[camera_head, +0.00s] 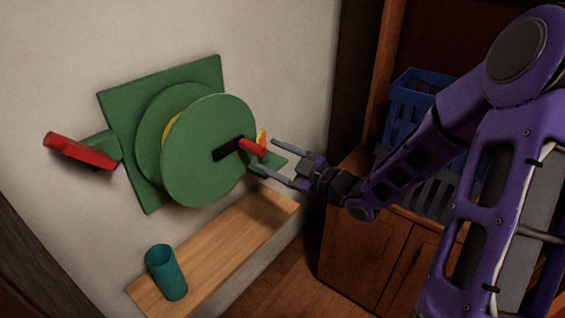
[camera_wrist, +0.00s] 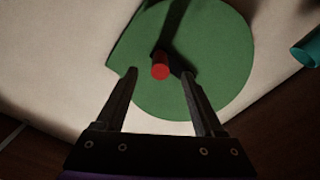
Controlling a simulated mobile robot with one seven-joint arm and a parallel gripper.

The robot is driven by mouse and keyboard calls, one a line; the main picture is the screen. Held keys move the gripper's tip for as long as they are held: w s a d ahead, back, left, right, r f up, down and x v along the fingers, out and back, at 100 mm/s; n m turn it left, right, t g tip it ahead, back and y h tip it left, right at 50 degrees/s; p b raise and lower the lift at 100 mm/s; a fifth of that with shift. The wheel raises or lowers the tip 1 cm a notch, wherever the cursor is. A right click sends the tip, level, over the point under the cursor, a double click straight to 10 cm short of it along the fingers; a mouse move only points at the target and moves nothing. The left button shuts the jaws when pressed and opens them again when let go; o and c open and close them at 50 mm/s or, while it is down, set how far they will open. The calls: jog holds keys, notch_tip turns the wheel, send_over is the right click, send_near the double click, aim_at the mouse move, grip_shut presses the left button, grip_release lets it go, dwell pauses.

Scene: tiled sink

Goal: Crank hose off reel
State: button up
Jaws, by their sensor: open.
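A green hose reel (camera_head: 208,150) is mounted on a green square backplate (camera_head: 187,75) on the wall. A strip of yellow (camera_head: 170,128), perhaps the hose, shows between its discs. A black crank arm (camera_head: 227,149) with a red handle (camera_head: 252,147) sticks out from the front disc. My gripper (camera_head: 262,158) is open just to the right of the red handle. In the wrist view the red handle (camera_wrist: 160,71) lies ahead between the two open fingers (camera_wrist: 162,72), near the fingertips. No contact with the handle is visible.
A red nozzle-like piece (camera_head: 80,151) sits on a green bracket left of the reel. A wooden shelf (camera_head: 225,240) below holds a teal cup (camera_head: 167,272), also in the wrist view (camera_wrist: 309,50). Blue (camera_head: 408,108) and grey baskets stand on a wooden cabinet (camera_head: 365,245) at right.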

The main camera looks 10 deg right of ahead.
aim_at(241, 142)
jog(key=shift+b+x, duration=0.9)
jog(key=shift+x, duration=2.65)
grip_shut()
